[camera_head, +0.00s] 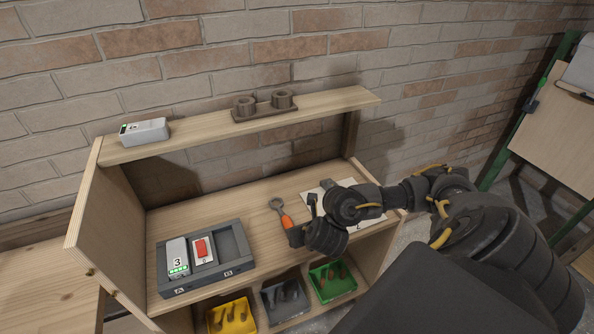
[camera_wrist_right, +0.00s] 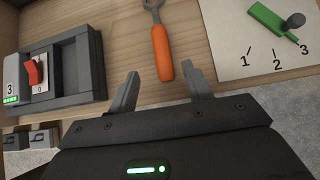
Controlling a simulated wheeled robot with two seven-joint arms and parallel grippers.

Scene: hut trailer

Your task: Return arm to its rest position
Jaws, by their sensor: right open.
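My right arm reaches in from the right in the head view, its wrist (camera_head: 326,236) over the front of the workbench. In the right wrist view, my right gripper (camera_wrist_right: 160,70) is open, with its two fingers apart and nothing between them. The orange handle of a wrench (camera_wrist_right: 162,52) lies on the wood just beyond the fingertips, apart from them as far as I can see. The wrench also shows in the head view (camera_head: 281,211), left of my wrist. My left gripper is not in view.
A grey tray (camera_head: 238,274) holds a numbered module and a red switch. A white panel (camera_wrist_right: 230,50) with a green lever (camera_wrist_right: 268,18) lies right of the wrench. Yellow (camera_head: 232,317), grey and green bins (camera_head: 332,281) sit below. A shelf (camera_head: 200,135) spans the back.

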